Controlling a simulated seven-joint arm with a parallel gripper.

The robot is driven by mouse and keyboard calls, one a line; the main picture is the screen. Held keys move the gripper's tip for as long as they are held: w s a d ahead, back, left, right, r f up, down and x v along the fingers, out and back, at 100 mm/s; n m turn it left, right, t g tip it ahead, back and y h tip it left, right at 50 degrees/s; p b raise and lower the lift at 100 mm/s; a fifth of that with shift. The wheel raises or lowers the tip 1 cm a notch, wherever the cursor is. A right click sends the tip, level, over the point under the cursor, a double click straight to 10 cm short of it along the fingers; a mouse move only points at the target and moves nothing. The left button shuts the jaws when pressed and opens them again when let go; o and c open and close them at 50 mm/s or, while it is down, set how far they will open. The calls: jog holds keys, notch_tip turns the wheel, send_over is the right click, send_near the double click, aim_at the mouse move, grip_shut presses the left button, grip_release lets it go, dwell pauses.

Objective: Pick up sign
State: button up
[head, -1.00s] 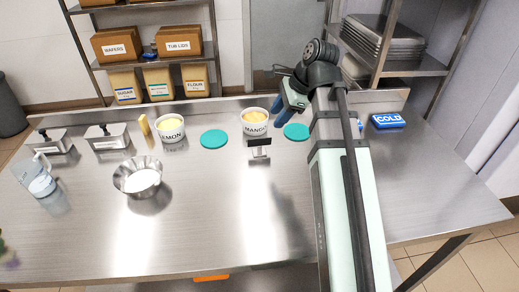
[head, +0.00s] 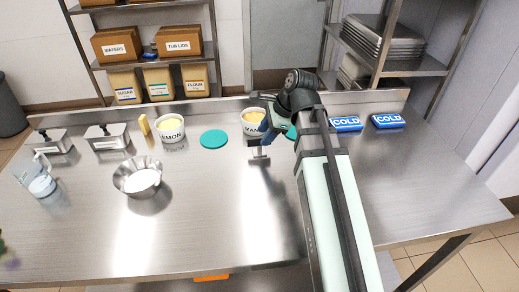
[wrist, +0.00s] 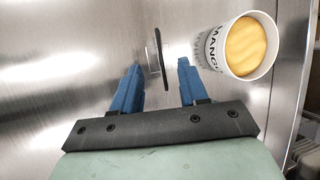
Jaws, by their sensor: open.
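The sign (head: 259,152) is a small dark plate on a light metal stand, upright on the steel table in front of the mango tub (head: 252,117). In the wrist view the sign (wrist: 158,52) shows edge-on as a thin dark strip with its metal foot beside it. My gripper (wrist: 160,70) has its two blue fingers apart, with the near end of the sign between their tips. In the head view my gripper (head: 264,137) is right at the sign and hides part of it and of the mango tub. I cannot tell whether a finger touches the sign.
The mango tub (wrist: 239,47) stands close to the right finger. A teal lid (head: 214,139), the lemon tub (head: 173,128) and a metal bowl (head: 138,178) are to the left. Two blue cold packs (head: 345,124) (head: 388,121) lie at the right. The table front is clear.

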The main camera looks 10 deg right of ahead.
aim_at(258, 146)
jog(key=shift+x, duration=2.4)
jog(key=shift+d+f, duration=0.1)
jog(key=shift+d, duration=0.1)
grip_shut()
